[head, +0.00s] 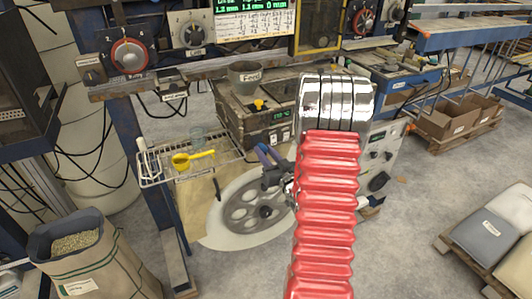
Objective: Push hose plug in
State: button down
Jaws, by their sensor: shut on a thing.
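My arm's red ribbed sleeve and chrome end fill the middle of the head view. My gripper (274,172) shows small, dark with blue-purple parts, at the left edge of the red sleeve. It is in front of the lower part of the machine box (272,118) with a green display, and above a grey spoked wheel (258,207). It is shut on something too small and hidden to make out. I cannot make out the hose plug or its socket. The sleeve covers the area to the right of the gripper.
A wire shelf (185,166) with a yellow scoop (192,158) is left of the box. A grey feed cup (245,78) stands on the box. An open sack of pellets (90,255) is at lower left. Floor at the lower right is clear up to a pallet of bags (500,240).

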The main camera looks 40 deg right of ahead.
jog(key=shift+x, duration=1.15)
jog(key=shift+d, duration=0.1)
jog(key=c, duration=1.4)
grip_release()
jog(key=shift+w, duration=0.1)
jog(key=v, duration=1.4)
